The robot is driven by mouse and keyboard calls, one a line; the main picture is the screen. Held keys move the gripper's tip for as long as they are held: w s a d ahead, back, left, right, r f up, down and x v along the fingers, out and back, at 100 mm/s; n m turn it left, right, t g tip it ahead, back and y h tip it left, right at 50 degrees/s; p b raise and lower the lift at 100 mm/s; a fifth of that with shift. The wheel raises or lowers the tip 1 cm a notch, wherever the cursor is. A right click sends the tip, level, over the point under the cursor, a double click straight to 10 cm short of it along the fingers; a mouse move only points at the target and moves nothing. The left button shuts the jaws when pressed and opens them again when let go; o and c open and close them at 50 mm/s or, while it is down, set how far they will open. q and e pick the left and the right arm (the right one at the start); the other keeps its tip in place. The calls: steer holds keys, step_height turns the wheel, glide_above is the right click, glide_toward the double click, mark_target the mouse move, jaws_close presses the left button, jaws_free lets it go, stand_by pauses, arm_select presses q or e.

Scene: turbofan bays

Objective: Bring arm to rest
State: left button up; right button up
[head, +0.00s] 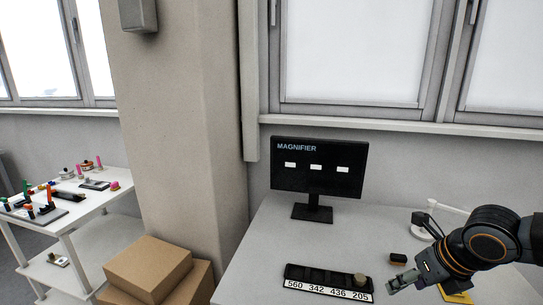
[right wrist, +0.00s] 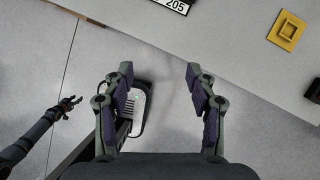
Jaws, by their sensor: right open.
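My right gripper (head: 404,281) is above the right part of the grey table (head: 262,246) in the head view, its arm coming in from the right. In the right wrist view its two fingers (right wrist: 158,105) are apart with nothing between them. My left gripper (right wrist: 70,103) shows small at the left of the right wrist view, low and far from the right one. It is too small there to tell its jaw state. The left gripper does not show in the head view.
A black monitor (head: 318,168) reading MAGNIFIER stands at the back. A numbered black tray (head: 322,281) lies in front, and a yellow plate (head: 455,291) is beside the right gripper. Cardboard boxes (head: 148,268) and a white cart (head: 60,215) are at left.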

steer(key=w+a+r+m+t+y, duration=0.2)
steer(key=w+a+m+t+y, duration=0.15)
steer(key=a+y, duration=0.2)
steer(key=w+a+r+m+t+y, duration=0.2)
steer(key=a+m+t+y, duration=0.2)
steer(key=a+y, duration=0.15)
steer(key=d+f+m+t+h, duration=0.2)
steer(key=d+f+m+h, duration=0.3)
steer(key=d+m+h, duration=0.45)
steer(key=d+f+m+t+h, duration=0.1)
steer(key=d+f+m+h, duration=0.4)
steer(key=m, duration=0.8)
steer(key=s+a+f+m+g+y, duration=0.1)
steer(key=s+a+f+m+g, duration=0.25)
steer(key=s+f+g, duration=0.4)
steer(key=s+a+f+m+g, duration=0.3)
steer(key=s+a+f+g, duration=0.15)
steer(key=s+f, duration=0.65)
step_height(320, 180, down, 25)
steer(key=s+d, duration=0.2)
arm_select(q)
steer(key=shift+w+r, duration=0.1)
steer(key=shift+w, duration=0.7)
arm_select(e)
steer(key=s+d+f+g, duration=0.1)
steer(key=s+f+g, duration=0.1)
steer(key=s+f, duration=1.5)
steer(key=shift+s+d+f+m, duration=0.25)
steer(key=shift+s+m, duration=0.1)
steer(key=shift+s, duration=0.75)
